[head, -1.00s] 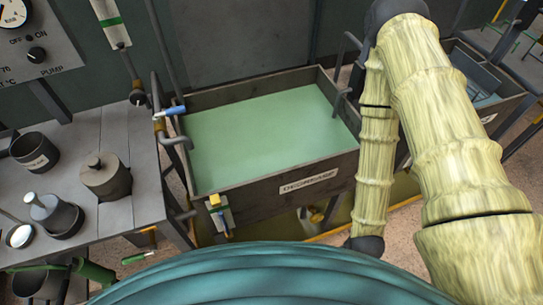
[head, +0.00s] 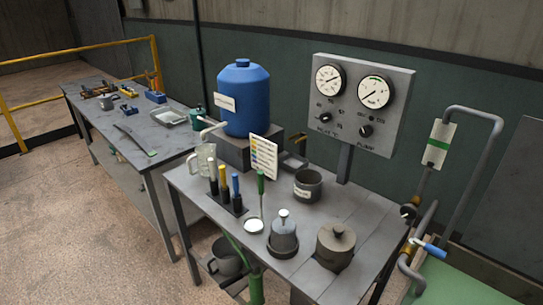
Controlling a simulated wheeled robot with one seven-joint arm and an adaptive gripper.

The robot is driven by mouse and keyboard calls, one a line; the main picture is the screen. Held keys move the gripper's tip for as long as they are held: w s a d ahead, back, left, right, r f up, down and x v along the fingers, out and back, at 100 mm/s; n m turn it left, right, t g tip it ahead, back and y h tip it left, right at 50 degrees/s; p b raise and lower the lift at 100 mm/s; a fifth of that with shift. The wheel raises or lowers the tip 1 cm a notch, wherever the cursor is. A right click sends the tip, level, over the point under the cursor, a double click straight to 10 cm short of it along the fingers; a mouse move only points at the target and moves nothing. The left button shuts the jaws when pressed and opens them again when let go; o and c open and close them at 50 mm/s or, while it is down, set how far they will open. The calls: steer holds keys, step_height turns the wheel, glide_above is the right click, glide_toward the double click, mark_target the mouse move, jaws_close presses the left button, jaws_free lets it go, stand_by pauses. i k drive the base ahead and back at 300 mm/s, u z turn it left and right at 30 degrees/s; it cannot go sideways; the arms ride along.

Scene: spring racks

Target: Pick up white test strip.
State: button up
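I cannot make out a loose white test strip for certain. A white card with coloured bands (head: 264,157) stands upright on the near bench, behind a dark holder (head: 227,206) with several handled tools upright in it. A white tag with a green stripe (head: 437,142) is by the pipework at the right. A thin dark strip with a green end (head: 136,139) lies on the far-left bench. My gripper is not in view.
The near bench (head: 345,268) also bears a lidded pot (head: 335,246), an open labelled pot (head: 308,185), a grey flask (head: 283,236) and a clear jug (head: 203,160). A blue drum (head: 245,98) and gauge panel (head: 362,103) stand behind. Floor at left is clear.

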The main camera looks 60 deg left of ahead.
mark_target(212, 163)
steer(key=z, duration=0.85)
steer(key=k, duration=1.05)
steer(key=u, duration=1.45)
